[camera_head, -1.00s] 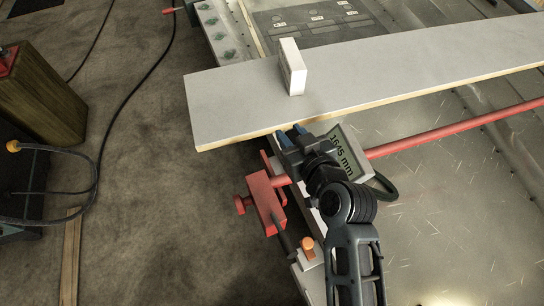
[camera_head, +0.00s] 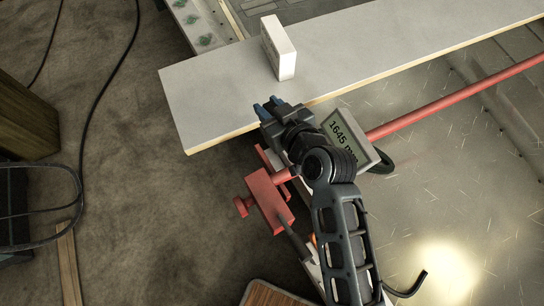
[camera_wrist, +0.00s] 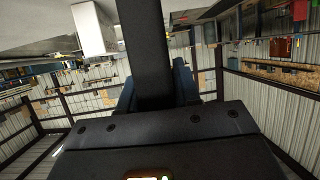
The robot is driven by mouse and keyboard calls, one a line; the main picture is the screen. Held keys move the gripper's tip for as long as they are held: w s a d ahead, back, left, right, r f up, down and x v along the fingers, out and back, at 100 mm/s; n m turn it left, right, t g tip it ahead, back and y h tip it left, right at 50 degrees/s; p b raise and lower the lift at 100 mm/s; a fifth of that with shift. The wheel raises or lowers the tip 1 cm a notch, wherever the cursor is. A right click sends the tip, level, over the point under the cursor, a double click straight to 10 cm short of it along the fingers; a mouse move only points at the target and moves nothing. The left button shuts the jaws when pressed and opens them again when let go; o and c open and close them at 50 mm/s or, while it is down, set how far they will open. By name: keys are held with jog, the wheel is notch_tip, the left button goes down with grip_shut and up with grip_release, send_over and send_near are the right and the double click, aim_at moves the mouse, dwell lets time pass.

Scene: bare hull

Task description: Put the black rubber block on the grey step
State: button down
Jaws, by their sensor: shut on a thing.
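My gripper (camera_head: 268,105) is shut, with blue fingers, and its tips overlap the near edge of a long light grey board in the head view. In the wrist view, my gripper (camera_wrist: 154,88) holds a dark upright bar between its blue fingers; this looks like the black rubber block (camera_wrist: 147,40). The block is not clearly visible in the head view, where the gripper body is in front. The long light grey board (camera_head: 215,95), with a pale wooden edge, may be the grey step; no other grey step is clearly seen.
A white box (camera_head: 279,48) stands on the board just beyond my gripper. Below the board are a red clamp (camera_head: 268,200), a long red bar (camera_head: 440,105) and a display reading 1645 mm (camera_head: 350,140). The board's left end is bare.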

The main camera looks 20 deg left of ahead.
notch_tip(320, 180, down, 4)
jog(key=shift+b, duration=0.85)
notch_tip(320, 180, down, 10)
jog(key=b, duration=0.2)
jog(key=shift+f, duration=0.1)
jog(key=c, duration=0.8)
grip_release()
jog(key=v, duration=1.2)
jog(key=shift+s+d, duration=0.1)
